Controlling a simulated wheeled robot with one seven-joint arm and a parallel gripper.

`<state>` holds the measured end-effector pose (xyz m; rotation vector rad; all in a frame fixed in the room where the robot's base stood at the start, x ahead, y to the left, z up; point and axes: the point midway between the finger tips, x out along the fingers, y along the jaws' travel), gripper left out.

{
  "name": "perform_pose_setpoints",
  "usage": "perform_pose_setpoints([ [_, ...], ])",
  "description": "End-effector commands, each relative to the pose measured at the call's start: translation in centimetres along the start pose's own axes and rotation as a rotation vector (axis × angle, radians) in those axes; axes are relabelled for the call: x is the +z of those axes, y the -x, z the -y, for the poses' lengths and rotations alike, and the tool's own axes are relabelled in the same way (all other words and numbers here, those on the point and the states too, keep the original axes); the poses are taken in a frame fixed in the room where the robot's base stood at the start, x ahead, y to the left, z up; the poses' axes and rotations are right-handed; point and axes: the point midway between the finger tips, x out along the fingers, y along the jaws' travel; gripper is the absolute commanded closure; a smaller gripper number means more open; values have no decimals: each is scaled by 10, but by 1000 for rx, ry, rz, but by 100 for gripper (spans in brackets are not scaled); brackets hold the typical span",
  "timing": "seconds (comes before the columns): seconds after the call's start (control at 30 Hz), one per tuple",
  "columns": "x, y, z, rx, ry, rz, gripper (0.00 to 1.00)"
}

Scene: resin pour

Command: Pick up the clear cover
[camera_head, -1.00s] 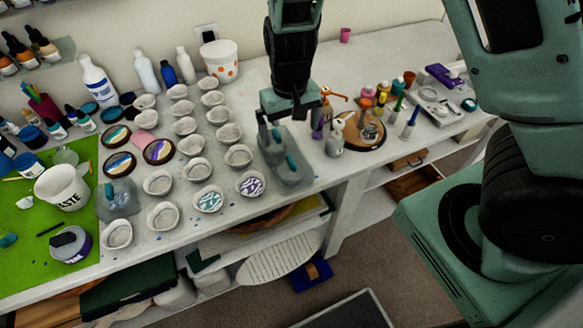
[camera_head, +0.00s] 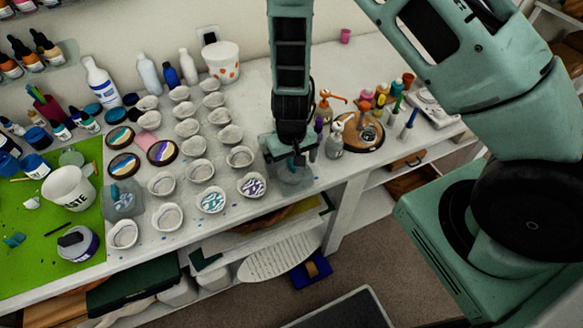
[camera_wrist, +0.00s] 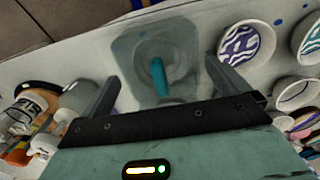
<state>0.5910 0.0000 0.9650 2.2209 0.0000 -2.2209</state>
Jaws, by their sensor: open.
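The clear cover (camera_wrist: 135,52) is a see-through square piece with a teal handle (camera_wrist: 159,77) standing up from it. In the wrist view it lies between and beyond my open fingers. In the head view the clear cover (camera_head: 296,178) shows only partly, under my gripper (camera_head: 291,155), near the front edge of the table. My gripper (camera_wrist: 168,88) is open and empty; its fingers stand to either side of the handle, apart from it. A second clear piece (camera_head: 123,200) with a teal handle sits left of the bowls.
Rows of white bowls (camera_head: 199,170) stand just left of my gripper, two with patterned insides (camera_head: 251,186). A round wooden tray (camera_head: 362,137) with bottles is to the right. A white spray bottle (camera_head: 334,142) stands close by. A green mat (camera_head: 40,247) lies far left.

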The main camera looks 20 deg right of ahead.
Motion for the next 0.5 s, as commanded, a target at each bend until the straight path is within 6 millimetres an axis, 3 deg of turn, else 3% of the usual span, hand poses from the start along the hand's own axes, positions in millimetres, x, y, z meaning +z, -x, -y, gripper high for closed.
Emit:
perform_pose_setpoints([
  [0.23,0,-2,0,-1,0,0,0],
  [0.37,0,-2,0,-1,0,0,33],
  [0.5,0,-1,0,-1,0,0,34],
])
